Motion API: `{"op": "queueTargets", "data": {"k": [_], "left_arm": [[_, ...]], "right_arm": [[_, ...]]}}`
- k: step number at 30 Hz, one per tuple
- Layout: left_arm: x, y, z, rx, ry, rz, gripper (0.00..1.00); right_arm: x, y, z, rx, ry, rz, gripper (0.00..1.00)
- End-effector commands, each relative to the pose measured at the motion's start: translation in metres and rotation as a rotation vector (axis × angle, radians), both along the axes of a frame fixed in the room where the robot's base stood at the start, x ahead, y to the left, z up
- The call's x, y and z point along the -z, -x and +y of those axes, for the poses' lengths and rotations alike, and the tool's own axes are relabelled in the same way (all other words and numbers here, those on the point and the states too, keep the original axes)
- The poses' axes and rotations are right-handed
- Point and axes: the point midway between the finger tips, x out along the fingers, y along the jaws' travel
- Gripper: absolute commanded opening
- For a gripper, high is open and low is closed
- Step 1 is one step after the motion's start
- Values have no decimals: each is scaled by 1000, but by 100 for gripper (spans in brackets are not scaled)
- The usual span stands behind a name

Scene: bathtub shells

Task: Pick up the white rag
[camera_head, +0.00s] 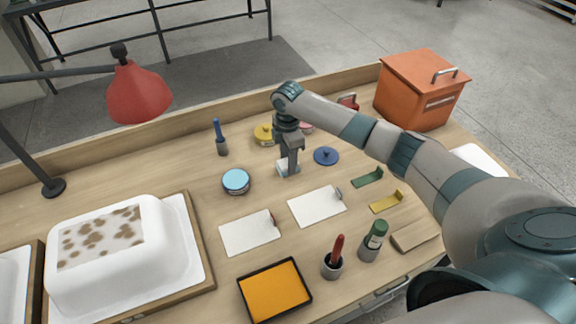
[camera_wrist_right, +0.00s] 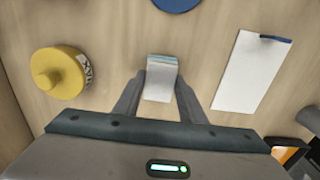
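The white rag (camera_head: 285,169) is a small folded cloth on the wooden table, below my right gripper (camera_head: 291,164) in the head view. In the right wrist view the rag (camera_wrist_right: 160,80) has a bluish stripe at its far end. The two fingers of my right gripper (camera_wrist_right: 159,88) are apart, one on each side of the rag, with their tips close to its edges. I cannot tell whether they touch it. The gripper partly hides the rag in the head view. My left gripper is not in view.
A yellow tin (camera_wrist_right: 57,74), a blue lid (camera_head: 326,156) and a light-blue tin (camera_head: 236,181) stand nearby. White cards (camera_head: 317,205) lie in front. An orange box (camera_head: 421,90) stands back right, a red lamp (camera_head: 137,92) left, a white tub shell (camera_head: 110,265) front left.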

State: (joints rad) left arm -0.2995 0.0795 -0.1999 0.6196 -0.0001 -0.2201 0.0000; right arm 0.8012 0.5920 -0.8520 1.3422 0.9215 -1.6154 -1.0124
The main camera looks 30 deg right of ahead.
Motion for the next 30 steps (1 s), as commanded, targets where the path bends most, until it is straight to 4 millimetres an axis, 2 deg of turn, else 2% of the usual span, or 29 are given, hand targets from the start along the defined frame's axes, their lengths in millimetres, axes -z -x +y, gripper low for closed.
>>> {"op": "queueTargets", "data": {"k": [4,5,14,17,23,30], "left_arm": [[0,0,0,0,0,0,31],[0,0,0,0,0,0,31],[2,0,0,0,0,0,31],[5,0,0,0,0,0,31],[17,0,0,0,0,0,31],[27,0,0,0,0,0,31]], "right_arm": [[0,0,0,0,0,0,15],[0,0,0,0,0,0,11],[-3,0,0,1,0,-1,11],[-10,-1,0,1,0,-1,11],[-36,-1,0,-1,-1,-3,11],[-60,31,-22,0,1,-2,11]]}}
